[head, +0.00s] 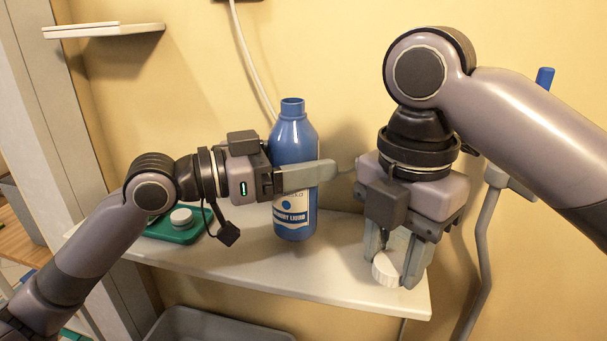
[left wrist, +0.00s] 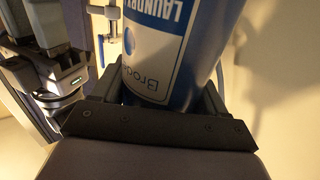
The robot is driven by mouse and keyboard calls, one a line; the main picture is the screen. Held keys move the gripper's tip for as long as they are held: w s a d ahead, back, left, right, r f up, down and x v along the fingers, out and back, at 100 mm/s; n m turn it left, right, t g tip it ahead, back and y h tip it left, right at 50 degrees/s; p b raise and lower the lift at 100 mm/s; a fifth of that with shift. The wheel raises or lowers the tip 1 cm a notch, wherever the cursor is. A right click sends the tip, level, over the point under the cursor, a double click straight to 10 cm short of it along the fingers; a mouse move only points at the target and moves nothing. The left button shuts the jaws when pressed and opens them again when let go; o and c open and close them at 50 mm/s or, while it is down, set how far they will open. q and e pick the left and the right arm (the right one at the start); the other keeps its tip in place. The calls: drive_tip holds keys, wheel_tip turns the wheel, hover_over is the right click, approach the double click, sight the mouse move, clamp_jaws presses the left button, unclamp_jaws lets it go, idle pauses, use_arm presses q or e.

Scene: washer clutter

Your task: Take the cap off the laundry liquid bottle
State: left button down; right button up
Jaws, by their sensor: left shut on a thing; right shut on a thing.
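The blue laundry liquid bottle (head: 296,146) is upright over the white shelf; I cannot tell for sure whether its base touches it. The left wrist view shows the bottle's label (left wrist: 152,50) upside down between the fingers. The white ribbed cap (head: 386,270) is in my right gripper (head: 393,258), which points down and is shut on it. The cap is to the right of the bottle and apart from it, low near the shelf's right end.
The white shelf (head: 250,268) has its front edge just below the bottle. A green item with a white round top (head: 181,217) lies on it at the left, behind my left arm. A grey bin (head: 215,325) is below. A small wall shelf (head: 105,30) is at upper left.

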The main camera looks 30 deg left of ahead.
use_arm(q)
drive_tip(key=shift+f, duration=0.9)
use_arm(e)
drive_tip(key=shift+f, duration=0.2)
use_arm(q)
drive_tip(key=shift+f, duration=0.1)
use_arm(e)
drive_tip(key=shift+f, duration=0.1)
use_arm(q)
drive_tip(key=shift+f+b, duration=0.15)
drive_tip(key=shift+b, duration=0.15)
use_arm(e)
drive_tip(key=shift+f, duration=0.1)
use_arm(q)
unclamp_jaws()
drive_tip(key=shift+r, duration=0.25)
use_arm(e)
drive_tip(key=shift+r, duration=0.25)
